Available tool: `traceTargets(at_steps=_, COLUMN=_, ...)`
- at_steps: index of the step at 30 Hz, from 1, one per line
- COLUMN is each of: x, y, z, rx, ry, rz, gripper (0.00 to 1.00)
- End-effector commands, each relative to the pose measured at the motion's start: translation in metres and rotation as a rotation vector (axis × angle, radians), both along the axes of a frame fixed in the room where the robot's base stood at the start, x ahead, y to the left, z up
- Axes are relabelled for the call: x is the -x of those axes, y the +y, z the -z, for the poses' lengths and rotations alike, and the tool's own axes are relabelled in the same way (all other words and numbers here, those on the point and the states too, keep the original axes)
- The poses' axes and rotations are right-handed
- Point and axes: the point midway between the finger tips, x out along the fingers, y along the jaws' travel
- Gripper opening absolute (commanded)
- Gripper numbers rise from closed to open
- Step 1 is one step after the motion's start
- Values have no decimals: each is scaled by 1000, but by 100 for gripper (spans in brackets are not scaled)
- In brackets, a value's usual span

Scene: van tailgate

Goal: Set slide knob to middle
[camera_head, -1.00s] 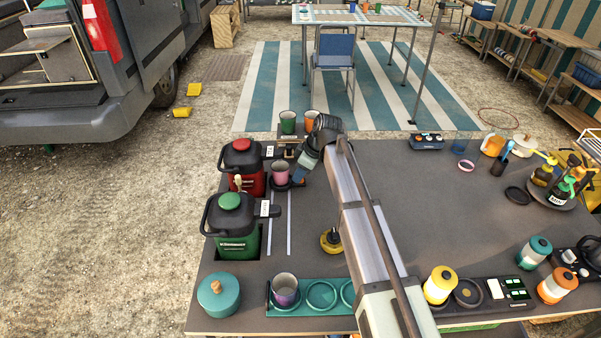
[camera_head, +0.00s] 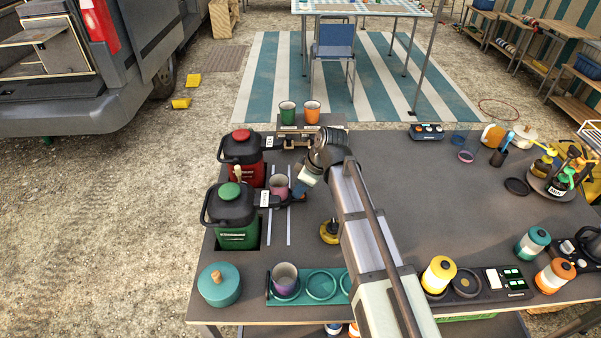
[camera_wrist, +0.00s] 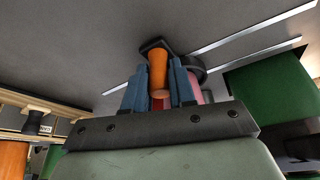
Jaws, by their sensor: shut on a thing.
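The orange slide knob (camera_wrist: 158,72) stands between my gripper's (camera_wrist: 160,92) two blue fingers in the wrist view, which are shut on it. In the head view, my gripper (camera_head: 299,193) is at the right side of the dark sliding holder, and the knob is hidden there. A pink cup (camera_head: 279,184) stands in the holder. The holder is on two pale parallel rails (camera_head: 290,228) running front to back. It is alongside the gap between the red dispenser (camera_head: 242,152) and the green dispenser (camera_head: 235,215).
A green tray (camera_head: 321,284) with a purple cup (camera_head: 285,275) lies at the front. A teal pot (camera_head: 219,285) is front left. Green (camera_head: 287,112) and orange (camera_head: 312,110) cups stand behind. The table's middle right is clear.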

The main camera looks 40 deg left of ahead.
Motion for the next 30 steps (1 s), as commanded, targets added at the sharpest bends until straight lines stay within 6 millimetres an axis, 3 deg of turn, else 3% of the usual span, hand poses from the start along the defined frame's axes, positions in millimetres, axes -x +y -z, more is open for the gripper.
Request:
traceTargets(at_steps=10, x=5, y=-5, z=0, rx=0, ry=0, rz=0, gripper=0)
traceTargets(at_steps=11, x=5, y=-5, z=0, rx=0, ry=0, rz=0, gripper=27)
traceTargets(at_steps=18, x=5, y=-5, z=0, rx=0, ry=0, rz=0, gripper=50)
traceTargets(at_steps=30, x=3, y=-7, z=-8, rx=-1, ry=0, rz=0, gripper=50)
